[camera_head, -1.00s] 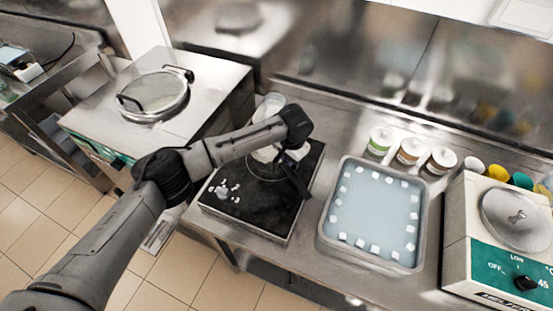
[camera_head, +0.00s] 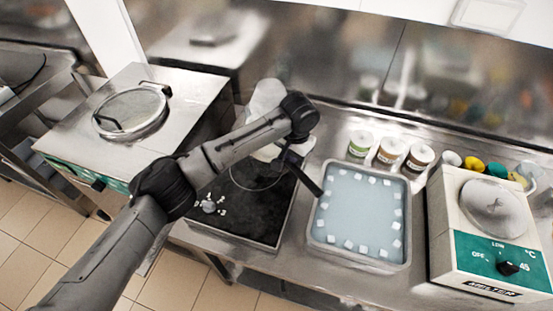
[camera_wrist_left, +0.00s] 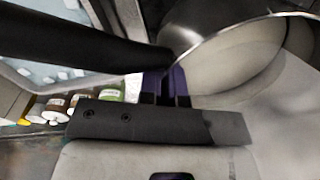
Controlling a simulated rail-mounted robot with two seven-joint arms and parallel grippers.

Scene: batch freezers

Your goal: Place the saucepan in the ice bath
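My left gripper (camera_head: 292,158) is shut on the black handle (camera_head: 306,181) of the saucepan (camera_head: 266,96). The pan is mostly hidden behind my left forearm, at the back of the black cooktop (camera_head: 240,208). The handle's free end points toward the ice bath's left rim. In the left wrist view, the purple fingers (camera_wrist_left: 165,88) are on the handle (camera_wrist_left: 85,38), close to the metal pan (camera_wrist_left: 225,60). The ice bath (camera_head: 320,225) is a metal tray of pale blue water with ice cubes along its sides, right of the cooktop. My right gripper is out of view.
Several lidded jars (camera_head: 391,151) stand behind the bath. A batch freezer with a green dial panel (camera_head: 490,262) stands close on its right. A steel machine with a round lid (camera_head: 130,113) stands left of the cooktop. A narrow counter strip separates cooktop and bath.

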